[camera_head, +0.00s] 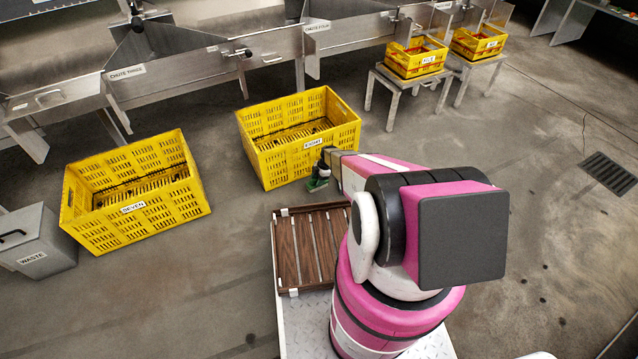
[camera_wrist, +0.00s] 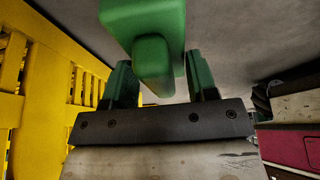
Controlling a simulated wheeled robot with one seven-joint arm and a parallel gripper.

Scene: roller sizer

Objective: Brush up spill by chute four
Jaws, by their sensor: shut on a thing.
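My gripper (camera_head: 318,178) is low beside the front right corner of the middle yellow crate. In the wrist view my gripper (camera_wrist: 160,82) has its two green fingers on either side of a green block-like part (camera_wrist: 150,50), and it is shut on this. The part looks like the handle of a brush; bristles do not show. In the head view the green thing (camera_head: 316,185) is small and partly hidden by my arm. Chute four (camera_head: 318,27) is at the top middle, behind the crate. I cannot make out a spill on the floor by it.
The middle yellow crate (camera_head: 282,170) and the crate marked seven (camera_head: 188,205) stand on the floor. A grey waste bin (camera_head: 45,262) is at far left. Small yellow crates (camera_head: 400,70) sit on metal stools. A wooden slatted tray (camera_head: 283,262) lies nearby. Floor at right is mostly clear.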

